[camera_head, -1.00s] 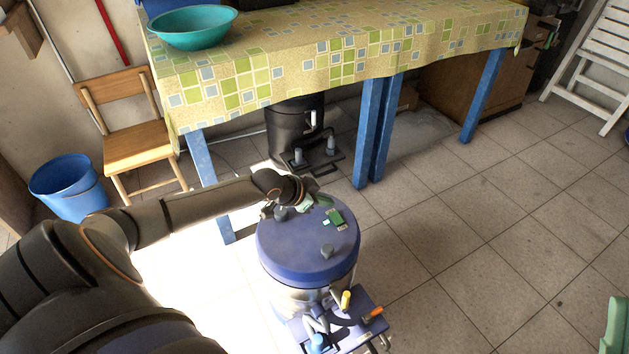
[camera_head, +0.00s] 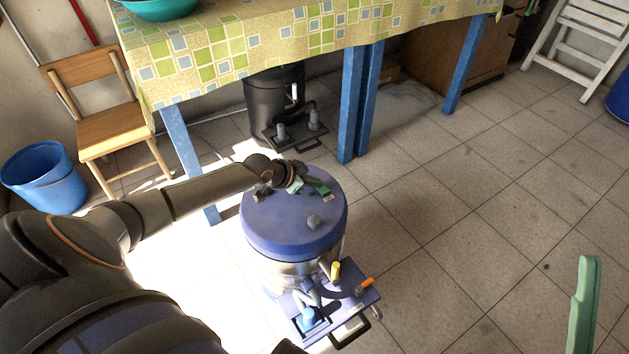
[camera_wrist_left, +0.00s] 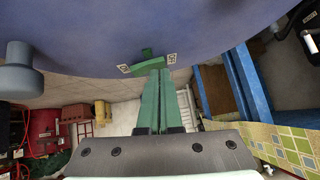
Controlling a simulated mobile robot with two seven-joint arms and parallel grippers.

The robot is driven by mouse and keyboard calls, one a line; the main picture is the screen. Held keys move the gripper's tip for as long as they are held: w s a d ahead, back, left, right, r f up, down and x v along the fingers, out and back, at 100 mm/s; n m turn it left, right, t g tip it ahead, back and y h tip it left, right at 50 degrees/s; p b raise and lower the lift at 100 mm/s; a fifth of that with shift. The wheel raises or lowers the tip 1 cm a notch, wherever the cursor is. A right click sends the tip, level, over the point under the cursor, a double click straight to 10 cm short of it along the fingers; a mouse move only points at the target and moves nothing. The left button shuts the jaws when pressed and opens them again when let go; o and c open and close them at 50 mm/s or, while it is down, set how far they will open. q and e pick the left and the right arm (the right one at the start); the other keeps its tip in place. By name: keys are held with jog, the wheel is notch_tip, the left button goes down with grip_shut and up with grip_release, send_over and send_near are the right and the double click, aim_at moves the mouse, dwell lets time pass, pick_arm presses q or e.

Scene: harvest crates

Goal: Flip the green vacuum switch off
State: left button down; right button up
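The vacuum has a blue round lid (camera_head: 275,222) on a metal drum and stands on the tiled floor. Its green switch (camera_wrist_left: 147,53) shows on the lid in the left wrist view, between two small patterned labels. In the head view my gripper largely covers it. My left gripper (camera_head: 320,187) is over the lid's far side. In the left wrist view its two green fingers (camera_wrist_left: 157,76) are together with nothing seen between them, their tips right at the switch. I cannot tell whether they touch it.
A wooden chair (camera_head: 105,128) and blue bucket (camera_head: 45,180) stand left. A green object (camera_head: 583,300) rises at lower right.

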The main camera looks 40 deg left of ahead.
pick_arm(q)
jog(key=shift+s+d+f, duration=0.1)
jog(key=shift+s+d+p, duration=0.3)
jog(key=shift+d+p, duration=0.45)
jog(key=shift+p, duration=0.35)
pick_arm(e)
notch_tip(320, 180, up, 2)
jog(key=shift+r, duration=0.1)
